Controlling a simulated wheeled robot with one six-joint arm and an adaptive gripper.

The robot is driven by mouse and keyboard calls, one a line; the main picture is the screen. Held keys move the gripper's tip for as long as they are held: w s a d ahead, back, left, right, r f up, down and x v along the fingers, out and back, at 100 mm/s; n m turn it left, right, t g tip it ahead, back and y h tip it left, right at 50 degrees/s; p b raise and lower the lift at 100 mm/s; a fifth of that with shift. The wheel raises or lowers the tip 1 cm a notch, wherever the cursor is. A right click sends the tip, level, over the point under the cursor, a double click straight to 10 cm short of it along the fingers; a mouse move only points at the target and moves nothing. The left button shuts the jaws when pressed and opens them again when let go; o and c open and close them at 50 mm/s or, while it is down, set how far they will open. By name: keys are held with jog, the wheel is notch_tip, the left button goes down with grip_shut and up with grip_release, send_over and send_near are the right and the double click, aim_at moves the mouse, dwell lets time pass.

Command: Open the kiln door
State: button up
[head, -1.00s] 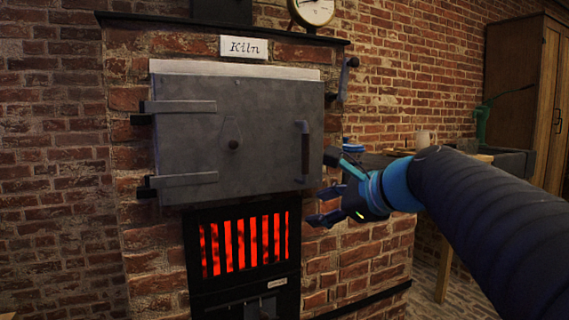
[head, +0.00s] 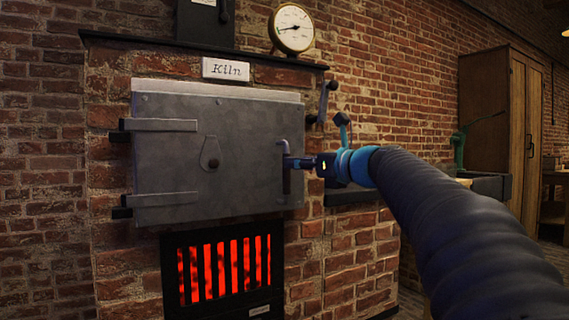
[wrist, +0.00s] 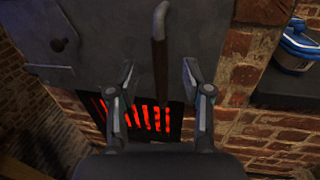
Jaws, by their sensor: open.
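The kiln door (head: 240,165) is a grey metal plate, shut against the brick kiln, with two strap hinges on its left side. Its upright bar handle (head: 286,180) is near the door's right edge. My gripper (head: 292,163) is at the handle in the head view. In the wrist view my open gripper (wrist: 158,72) has one finger on each side of the handle (wrist: 160,50), with gaps between fingers and bar. The bar's lower end shows between the fingertips.
A barred grate (head: 222,268) glows red below the door. A lever (head: 324,100) sits right of the door. A ledge with a blue-and-white container (wrist: 296,45) is on the right. A round gauge (head: 291,28) stands above.

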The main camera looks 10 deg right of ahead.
jog(key=shift+x, duration=2.75)
grip_shut()
